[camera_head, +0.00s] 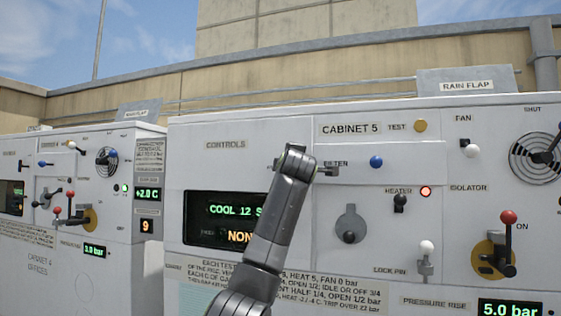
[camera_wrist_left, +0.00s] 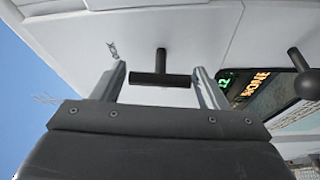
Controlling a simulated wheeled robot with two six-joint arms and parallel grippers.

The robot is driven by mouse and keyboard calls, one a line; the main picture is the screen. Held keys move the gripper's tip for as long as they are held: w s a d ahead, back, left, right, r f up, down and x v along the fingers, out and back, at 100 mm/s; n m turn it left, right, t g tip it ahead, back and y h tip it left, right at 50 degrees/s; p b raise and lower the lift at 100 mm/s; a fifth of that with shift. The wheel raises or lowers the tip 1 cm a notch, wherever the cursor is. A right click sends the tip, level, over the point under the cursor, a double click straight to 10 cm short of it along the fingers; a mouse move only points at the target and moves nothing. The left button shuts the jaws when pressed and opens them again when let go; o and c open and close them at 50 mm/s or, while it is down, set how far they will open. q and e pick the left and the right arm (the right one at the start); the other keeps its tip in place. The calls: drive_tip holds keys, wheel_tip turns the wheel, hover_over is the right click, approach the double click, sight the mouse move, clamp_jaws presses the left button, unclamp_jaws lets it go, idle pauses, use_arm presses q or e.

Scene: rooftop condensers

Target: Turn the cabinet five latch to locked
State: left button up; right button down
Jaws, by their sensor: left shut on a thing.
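Cabinet five (camera_head: 240,150) is the white panel in the middle and right of the head view, marked "CABINET 5". My left arm reaches up across it, and my left gripper (camera_head: 296,162) is at the panel just left of a partly covered label ending in "TER". In the left wrist view, a dark T-shaped latch handle (camera_wrist_left: 160,79) on a short stem stands out from the white panel. My left gripper (camera_wrist_left: 160,82) has a finger at each end of its crossbar and is shut on it. In the head view the handle is hidden behind my wrist. My right gripper is not in view.
A grey dial with a dark knob (camera_head: 349,236) and a blue button (camera_head: 376,162) are right of my arm. A red-tipped lever (camera_head: 508,216) is farther right. My arm partly covers the display (camera_head: 215,210). Another cabinet (camera_head: 60,250) stands at left.

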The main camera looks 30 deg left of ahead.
use_arm(q)
drive_tip(key=shift+f+n+g, duration=0.2)
drive_tip(key=shift+n+g, duration=0.2)
drive_tip(key=shift+n, duration=0.4)
drive_tip(key=o, duration=0.8)
drive_tip(key=shift+o, duration=0.6)
drive_tip(key=shift+w, duration=0.1)
